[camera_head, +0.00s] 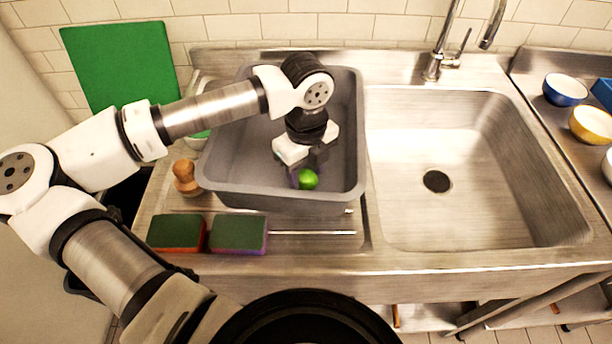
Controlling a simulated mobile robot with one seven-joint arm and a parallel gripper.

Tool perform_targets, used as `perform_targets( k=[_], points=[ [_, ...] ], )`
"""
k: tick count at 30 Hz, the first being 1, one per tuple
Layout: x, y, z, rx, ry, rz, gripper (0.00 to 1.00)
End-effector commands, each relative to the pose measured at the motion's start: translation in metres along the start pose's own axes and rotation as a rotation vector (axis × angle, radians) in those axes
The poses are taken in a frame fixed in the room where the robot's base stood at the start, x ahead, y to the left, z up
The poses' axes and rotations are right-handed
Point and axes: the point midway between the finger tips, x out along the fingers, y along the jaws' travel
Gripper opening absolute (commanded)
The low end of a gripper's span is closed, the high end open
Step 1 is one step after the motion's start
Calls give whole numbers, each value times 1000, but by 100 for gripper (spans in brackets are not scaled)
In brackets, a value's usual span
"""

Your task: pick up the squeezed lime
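The squeezed lime (308,180) is a small bright green piece in the grey tub (230,197), near the tub's front wall. My gripper (305,170) reaches down into the tub from above, with its fingers right at the lime. The fingers partly hide the lime's far side. I cannot tell whether they touch it or are closed around it. A small purplish patch shows beside the lime at the fingers; what it is stays unclear.
The tub stands on the steel drainboard, left of the empty sink (480,190). Two sponges (177,232) (239,234) lie in front, and a wooden-handled tool (186,178) stands left. A blue bowl (565,91) and a yellow bowl (590,125) sit far right. A tap (436,62) rises behind.

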Motion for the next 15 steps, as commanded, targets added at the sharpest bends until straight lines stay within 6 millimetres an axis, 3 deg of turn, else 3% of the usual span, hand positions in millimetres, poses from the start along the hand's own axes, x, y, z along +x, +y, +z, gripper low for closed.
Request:
perform_targets(
  k=[1,6,15],
  points=[
    [0,0,0,0,0,0,41],
    [0,0,0,0,0,0,22],
    [-1,0,0,0,0,0,21]
  ],
)
